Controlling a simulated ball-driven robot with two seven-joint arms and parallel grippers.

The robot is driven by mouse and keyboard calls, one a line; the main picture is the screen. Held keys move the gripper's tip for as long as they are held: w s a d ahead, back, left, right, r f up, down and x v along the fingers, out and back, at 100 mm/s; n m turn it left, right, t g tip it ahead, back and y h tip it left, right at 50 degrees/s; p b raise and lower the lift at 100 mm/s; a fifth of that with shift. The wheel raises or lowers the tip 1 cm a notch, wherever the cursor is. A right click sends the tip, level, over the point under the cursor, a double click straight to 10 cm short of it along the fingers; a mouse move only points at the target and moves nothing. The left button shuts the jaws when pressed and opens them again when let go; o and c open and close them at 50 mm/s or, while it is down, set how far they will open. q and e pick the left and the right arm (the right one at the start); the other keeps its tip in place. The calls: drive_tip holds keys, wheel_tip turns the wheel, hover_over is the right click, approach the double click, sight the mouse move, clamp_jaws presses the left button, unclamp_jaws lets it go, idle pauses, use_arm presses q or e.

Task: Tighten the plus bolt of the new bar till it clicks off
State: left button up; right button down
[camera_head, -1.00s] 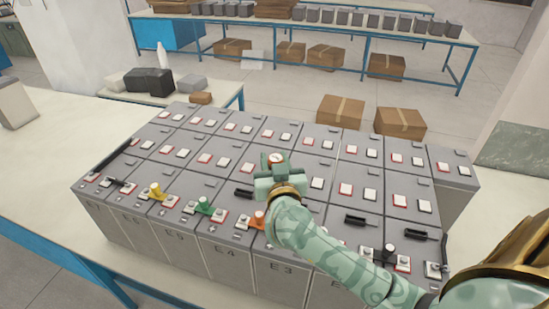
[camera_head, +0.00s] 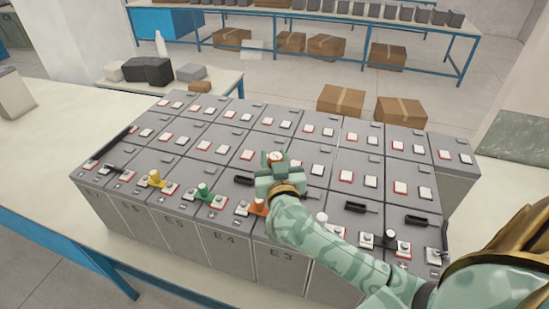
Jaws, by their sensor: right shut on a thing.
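Bars with coloured caps lie along the front row: a yellow cap (camera_head: 154,179), a green cap (camera_head: 203,191), an orange cap (camera_head: 258,206) beside my forearm, and a black cap (camera_head: 389,239). I cannot tell which bar is the new one, and its plus bolt is not distinguishable. My left gripper is not in view.
Grey batteries (camera_head: 250,255) stand in close rows on a pale bench (camera_head: 50,165). Black handle-like pieces (camera_head: 356,207) lie on some tops. A side table (camera_head: 222,84) with dark blocks stands behind, left. Cardboard boxes (camera_head: 341,101) are on the floor.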

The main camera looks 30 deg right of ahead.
drive_tip(key=shift+f, duration=0.75)
idle(0.9)
drive_tip(key=shift+f+p, duration=0.1)
drive_tip(key=shift+p, duration=0.8)
idle(1.2)
drive_tip(key=shift+f, duration=0.1)
idle(0.4)
drive_tip(key=shift+s+f, duration=0.1)
drive_tip(key=shift+f, duration=0.3)
idle(1.9)
